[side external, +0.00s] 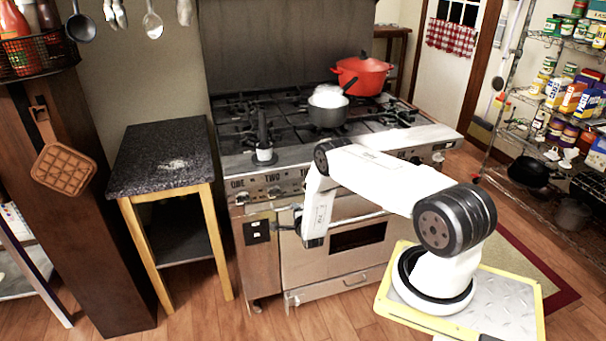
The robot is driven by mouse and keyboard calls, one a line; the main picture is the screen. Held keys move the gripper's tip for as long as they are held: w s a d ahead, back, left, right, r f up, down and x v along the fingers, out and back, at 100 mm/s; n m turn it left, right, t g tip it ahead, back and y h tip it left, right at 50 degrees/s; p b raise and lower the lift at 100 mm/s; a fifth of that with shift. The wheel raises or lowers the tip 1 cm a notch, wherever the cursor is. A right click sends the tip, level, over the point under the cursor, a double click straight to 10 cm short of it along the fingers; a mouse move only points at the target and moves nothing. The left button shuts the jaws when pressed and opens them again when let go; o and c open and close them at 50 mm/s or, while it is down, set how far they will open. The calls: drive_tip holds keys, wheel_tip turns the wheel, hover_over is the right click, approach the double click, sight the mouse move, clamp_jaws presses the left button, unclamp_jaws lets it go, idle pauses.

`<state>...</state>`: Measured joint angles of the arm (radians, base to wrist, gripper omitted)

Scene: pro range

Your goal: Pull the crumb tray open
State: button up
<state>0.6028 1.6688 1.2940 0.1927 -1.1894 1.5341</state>
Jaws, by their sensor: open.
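The range (262,268) stands in the middle of the side view. What looks like the crumb tray (322,292) is the low steel drawer front at its bottom, below the oven door (305,262), with a small bar handle (356,281). It appears shut, flush or nearly flush with the range. My gripper (287,222) is open and small in the picture, in front of the upper left of the oven door, well above the tray. My wrist partly covers it, and I see nothing held in it. I cannot tell whether it touches the range.
The oven door's bar handle (362,218) runs just right of my gripper. A grey pan (328,112) and a red pot (362,76) sit on the cooktop. A granite-topped side table (150,150) stands left. The floor (215,318) before the range's left side is clear.

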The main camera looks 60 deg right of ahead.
drive_tip(key=shift+x, duration=1.95)
clamp_jaws()
